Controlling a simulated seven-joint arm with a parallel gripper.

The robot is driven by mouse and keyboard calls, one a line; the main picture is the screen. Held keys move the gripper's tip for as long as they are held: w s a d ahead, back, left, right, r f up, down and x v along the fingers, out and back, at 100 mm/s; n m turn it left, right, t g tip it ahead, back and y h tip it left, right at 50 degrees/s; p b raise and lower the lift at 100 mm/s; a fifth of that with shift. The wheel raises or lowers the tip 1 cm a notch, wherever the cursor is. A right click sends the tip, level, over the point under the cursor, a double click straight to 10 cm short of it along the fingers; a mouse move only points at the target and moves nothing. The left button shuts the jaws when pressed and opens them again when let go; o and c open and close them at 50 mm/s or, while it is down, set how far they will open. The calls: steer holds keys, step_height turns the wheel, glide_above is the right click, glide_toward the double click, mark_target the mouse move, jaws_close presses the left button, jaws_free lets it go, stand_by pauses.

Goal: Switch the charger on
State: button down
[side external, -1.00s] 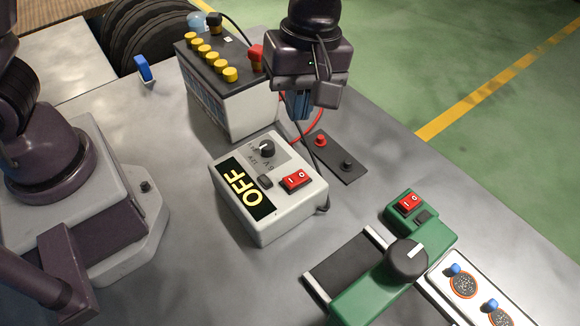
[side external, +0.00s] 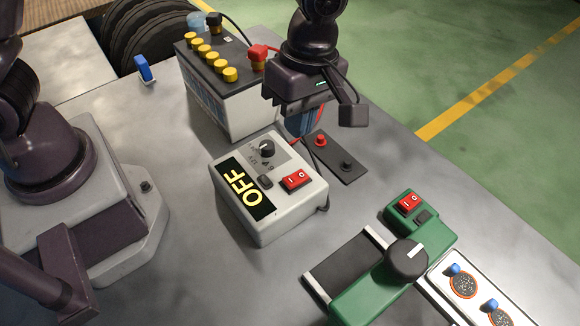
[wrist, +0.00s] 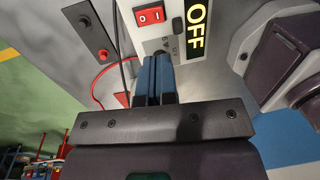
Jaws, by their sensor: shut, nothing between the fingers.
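The charger (side external: 262,222) is a pale grey box on the metal bench, with a label reading OFF (side external: 246,188). A red rocker switch (side external: 297,181), marked I and O, and a dark knob (side external: 267,148) are on its top. The red switch also shows in the wrist view (wrist: 150,15), beyond my fingers and left of the OFF label (wrist: 197,28). My gripper (side external: 303,130) is shut and empty, with blue fingers pointing down, behind the charger near its back right corner. In the wrist view my fingertips (wrist: 154,58) lie close to the knob, which they partly hide.
A battery (side external: 225,100) with yellow caps and red and black clamps stands behind the charger. A dark plate (side external: 345,170) with red and black posts lies to the right. A green machine (side external: 375,290) with its own red switch (side external: 411,202) stands at front right. Cables run behind the charger.

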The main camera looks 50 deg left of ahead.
mark_target(295, 177)
steer(key=f, duration=0.3)
steer(key=s+f, duration=0.1)
steer(key=f, duration=0.6)
steer(key=shift+s+f, duration=0.25)
steer(key=shift+s+f+t, duration=0.15)
steer(key=shift+f+t, duration=0.05)
steer(key=shift+t, duration=0.1)
steer(key=shift+w, duration=0.2)
steer(key=shift+w+r, duration=0.3)
steer(key=shift+w, duration=0.35)
step_height(295, 177, up, 14)
steer(key=s, duration=0.2)
